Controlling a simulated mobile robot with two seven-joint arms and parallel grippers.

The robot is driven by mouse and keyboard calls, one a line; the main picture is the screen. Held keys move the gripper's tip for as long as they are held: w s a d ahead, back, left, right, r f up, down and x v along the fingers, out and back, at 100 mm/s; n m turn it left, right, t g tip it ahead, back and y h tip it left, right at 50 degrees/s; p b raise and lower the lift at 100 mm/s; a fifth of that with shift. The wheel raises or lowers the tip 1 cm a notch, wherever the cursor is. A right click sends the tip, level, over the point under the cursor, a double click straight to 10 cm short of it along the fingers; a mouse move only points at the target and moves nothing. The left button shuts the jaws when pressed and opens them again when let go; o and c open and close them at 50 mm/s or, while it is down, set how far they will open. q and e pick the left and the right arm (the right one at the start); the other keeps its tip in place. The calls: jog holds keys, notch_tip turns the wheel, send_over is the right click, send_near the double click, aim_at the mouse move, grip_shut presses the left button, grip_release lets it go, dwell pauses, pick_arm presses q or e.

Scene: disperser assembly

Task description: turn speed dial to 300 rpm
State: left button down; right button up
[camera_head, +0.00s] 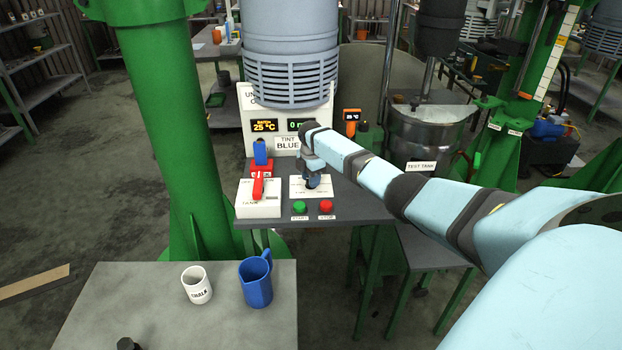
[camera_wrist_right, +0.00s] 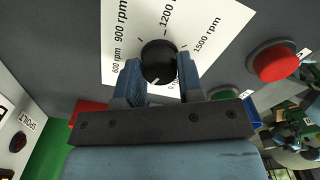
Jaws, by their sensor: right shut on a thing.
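The speed dial is a black round knob (camera_wrist_right: 159,56) on a white scale plate (camera_wrist_right: 125,18). In the right wrist view, labels for 600, 900, 1200 and 1500 rpm show around it; a label near the fingers is partly covered. I cannot make out where its pointer stands. My right gripper (camera_head: 312,181) reaches down onto the dial plate in the head view. Its two blue fingers (camera_wrist_right: 159,72) are shut on the dial, one on each side. In the head view, the gripper mostly hides the knob. My left gripper is not in view.
A green start button (camera_head: 299,207) and a red stop button (camera_head: 326,206) sit just in front of the dial plate. A white box with a red switch (camera_head: 258,187) stands left. The display (camera_head: 295,125) behind reads 0, partly hidden. A mug (camera_head: 197,285) and blue jug (camera_head: 256,281) stand nearer.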

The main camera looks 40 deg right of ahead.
jog(key=shift+n, duration=0.6)
jog(key=o, duration=0.9)
notch_tip(320, 180, up, 14)
jog(key=shift+f, duration=0.1)
dwell(0.5)
